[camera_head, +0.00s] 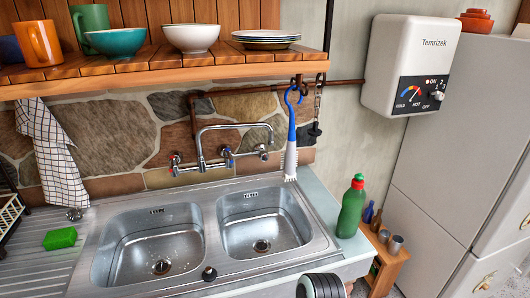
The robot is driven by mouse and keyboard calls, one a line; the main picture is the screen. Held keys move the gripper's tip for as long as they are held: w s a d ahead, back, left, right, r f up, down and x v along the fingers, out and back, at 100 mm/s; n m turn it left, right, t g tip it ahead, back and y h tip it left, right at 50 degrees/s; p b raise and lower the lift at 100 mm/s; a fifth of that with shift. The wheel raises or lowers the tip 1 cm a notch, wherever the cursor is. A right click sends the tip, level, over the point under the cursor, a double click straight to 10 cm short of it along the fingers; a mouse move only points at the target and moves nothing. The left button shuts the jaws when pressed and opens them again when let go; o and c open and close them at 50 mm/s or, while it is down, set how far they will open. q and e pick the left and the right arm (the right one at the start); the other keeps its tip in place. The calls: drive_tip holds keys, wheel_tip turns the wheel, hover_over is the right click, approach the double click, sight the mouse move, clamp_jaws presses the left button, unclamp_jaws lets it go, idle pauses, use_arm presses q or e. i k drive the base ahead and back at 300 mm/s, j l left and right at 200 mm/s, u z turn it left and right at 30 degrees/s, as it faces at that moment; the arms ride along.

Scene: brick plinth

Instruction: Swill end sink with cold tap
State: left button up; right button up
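A steel double sink (215,281) is set in the counter. Its left basin (125,238) has scattered drops or specks on the floor and an open-looking drain (161,267). Its right basin (250,208) has a drain (261,245) as well. A chrome wall tap (198,140) has a red-marked handle (175,160) on the left and a blue-marked handle, the cold tap (228,156), on the right. Its spout curves over to the right, towards the right basin. I see no water running.
A dish brush (291,135) and a black plug on a chain (315,129) hang from the shelf (150,72). A green bottle (350,207) stands on the right of the counter, a green sponge (60,238) on the drainer. A dark ribbed object (322,287) shows at the bottom edge.

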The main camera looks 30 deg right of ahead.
sight(227, 151)
drive_tip(key=z, duration=0.8)
